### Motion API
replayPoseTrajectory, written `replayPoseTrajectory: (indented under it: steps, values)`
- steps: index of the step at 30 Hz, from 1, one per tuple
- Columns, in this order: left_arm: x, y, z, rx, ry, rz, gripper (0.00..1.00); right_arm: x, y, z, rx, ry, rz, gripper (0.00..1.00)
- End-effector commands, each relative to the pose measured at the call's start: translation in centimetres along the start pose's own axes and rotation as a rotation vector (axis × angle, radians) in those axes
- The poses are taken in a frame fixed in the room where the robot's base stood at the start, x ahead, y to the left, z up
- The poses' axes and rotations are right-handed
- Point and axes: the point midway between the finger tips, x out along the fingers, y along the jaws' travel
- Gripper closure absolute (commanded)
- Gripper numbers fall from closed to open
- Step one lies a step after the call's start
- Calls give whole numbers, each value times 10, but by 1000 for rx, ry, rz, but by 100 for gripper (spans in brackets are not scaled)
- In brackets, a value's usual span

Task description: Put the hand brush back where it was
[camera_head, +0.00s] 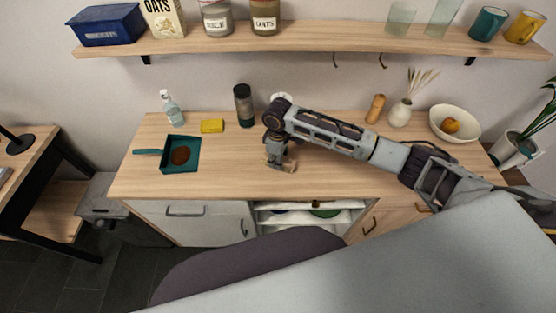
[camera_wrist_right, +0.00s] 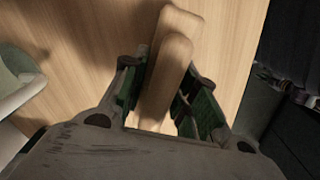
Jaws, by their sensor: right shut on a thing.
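My right gripper (camera_head: 277,162) is low over the middle of the wooden counter, shut on the pale wooden hand brush (camera_head: 289,168). In the right wrist view the brush (camera_wrist_right: 166,75) lies lengthwise between the two fingers (camera_wrist_right: 163,95), with the counter under it. Its bristles are not clear in either view, and I cannot tell whether it touches the counter. To the left, a teal dustpan (camera_head: 188,141) lies on the counter with its handle to the left and a brown oval patch (camera_head: 180,155) in it. My left gripper is not in view.
A wooden item (camera_head: 375,108), a vase (camera_head: 400,114) and a bowl (camera_head: 440,128) stand to the right. The counter's front left is clear.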

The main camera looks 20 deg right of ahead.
Motion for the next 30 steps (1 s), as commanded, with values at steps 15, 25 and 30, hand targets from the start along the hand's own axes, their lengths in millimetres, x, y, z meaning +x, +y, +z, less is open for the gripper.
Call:
replayPoseTrajectory:
  steps: [15, 25, 30]
  values:
    - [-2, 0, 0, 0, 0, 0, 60, 8, 0, 0, 0, 0, 1, 93]
    - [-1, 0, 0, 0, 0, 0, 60, 8, 0, 0, 0, 0, 1, 49]
    - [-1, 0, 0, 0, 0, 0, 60, 8, 0, 0, 0, 0, 1, 49]
